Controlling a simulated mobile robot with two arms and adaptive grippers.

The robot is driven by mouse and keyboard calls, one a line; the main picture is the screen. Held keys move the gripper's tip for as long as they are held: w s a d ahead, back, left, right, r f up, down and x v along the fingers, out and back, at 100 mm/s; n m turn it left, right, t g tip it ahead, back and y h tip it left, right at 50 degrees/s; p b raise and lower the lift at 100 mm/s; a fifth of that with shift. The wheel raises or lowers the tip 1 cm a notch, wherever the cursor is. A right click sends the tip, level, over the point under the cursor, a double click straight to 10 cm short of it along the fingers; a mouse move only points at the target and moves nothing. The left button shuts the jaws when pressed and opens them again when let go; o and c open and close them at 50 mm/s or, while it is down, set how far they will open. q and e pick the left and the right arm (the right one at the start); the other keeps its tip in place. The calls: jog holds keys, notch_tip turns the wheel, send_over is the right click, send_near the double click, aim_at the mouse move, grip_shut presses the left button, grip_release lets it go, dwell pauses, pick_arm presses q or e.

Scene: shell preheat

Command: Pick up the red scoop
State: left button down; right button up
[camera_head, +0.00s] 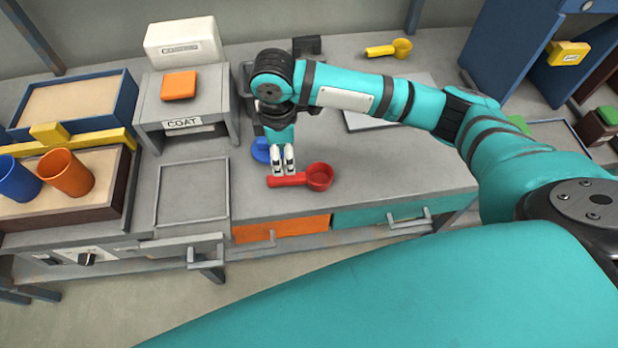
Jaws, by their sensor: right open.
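The red scoop (318,177) lies on the grey worktop near its front edge, its bowl to the right and its handle pointing left. My right gripper (284,171) points down just above and behind the scoop's handle. Its two light fingertips are a little apart and nothing shows between them. I cannot tell whether the fingertips touch the handle. My left gripper is not in view.
A blue scoop (261,150) is partly hidden behind my right gripper. A yellow scoop (389,48) lies at the back. The COAT stand (215,98) bears an orange block (178,86). Blue (17,180) and orange cups (64,173) stand at left. Worktop right of the red scoop is clear.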

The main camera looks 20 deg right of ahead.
aim_at(288, 177)
notch_tip(288, 177, down, 3)
jog(key=shift+f, duration=0.1)
jog(key=f, duration=0.3)
jog(key=s+f, duration=0.1)
jog(key=shift+d+f, duration=0.2)
jog(key=shift+f, duration=0.2)
jog(key=shift+w+f, duration=0.1)
jog(key=shift+f, duration=0.2)
jog(key=shift+c, duration=0.4)
grip_shut()
